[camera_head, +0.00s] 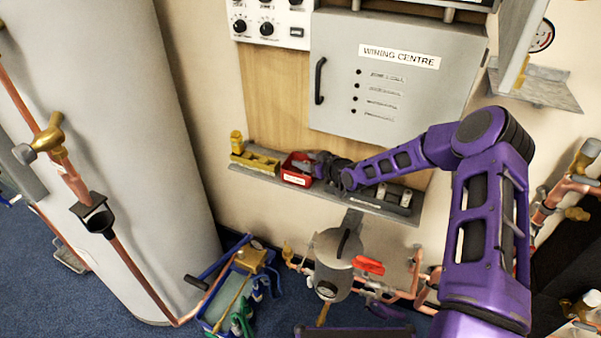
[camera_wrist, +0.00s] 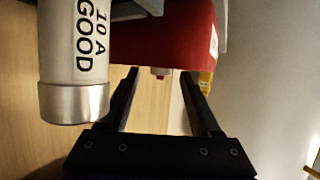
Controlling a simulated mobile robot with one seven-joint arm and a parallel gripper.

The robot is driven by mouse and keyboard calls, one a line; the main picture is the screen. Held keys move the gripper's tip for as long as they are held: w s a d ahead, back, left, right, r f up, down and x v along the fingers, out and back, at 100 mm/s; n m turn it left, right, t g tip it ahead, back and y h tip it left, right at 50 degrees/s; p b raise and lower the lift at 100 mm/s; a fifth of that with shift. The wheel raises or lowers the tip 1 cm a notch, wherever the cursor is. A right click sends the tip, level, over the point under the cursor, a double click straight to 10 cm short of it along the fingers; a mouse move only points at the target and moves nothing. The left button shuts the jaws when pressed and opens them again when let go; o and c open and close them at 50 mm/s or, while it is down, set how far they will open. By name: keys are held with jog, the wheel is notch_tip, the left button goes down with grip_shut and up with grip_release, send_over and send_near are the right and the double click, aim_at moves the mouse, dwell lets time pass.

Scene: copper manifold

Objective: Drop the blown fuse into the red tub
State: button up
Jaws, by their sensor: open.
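The red tub (camera_head: 296,169) stands on a narrow grey shelf, with a pale label on its front. It also fills the top middle of the wrist view (camera_wrist: 165,45). My gripper (camera_head: 318,165) is at the tub's right side in the head view. In the wrist view my gripper (camera_wrist: 161,73) is open, its fingers pointing at the tub with no fuse seen held between them. A grey cylinder marked "10 A GOOD" (camera_wrist: 74,50) is close on the left there. I cannot make out the blown fuse; the tub's inside is mostly hidden.
The shelf (camera_head: 372,205) carries a yellow block (camera_head: 262,163) left of the tub and a pale cylinder (camera_head: 406,198) at its right. The grey wiring centre box (camera_head: 395,75) is above. A grey vessel with a red lever (camera_head: 368,265) and copper pipes is below.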

jog(key=p+v, duration=0.1)
jog(key=v, duration=1.6)
jog(key=shift+s+d, duration=0.15)
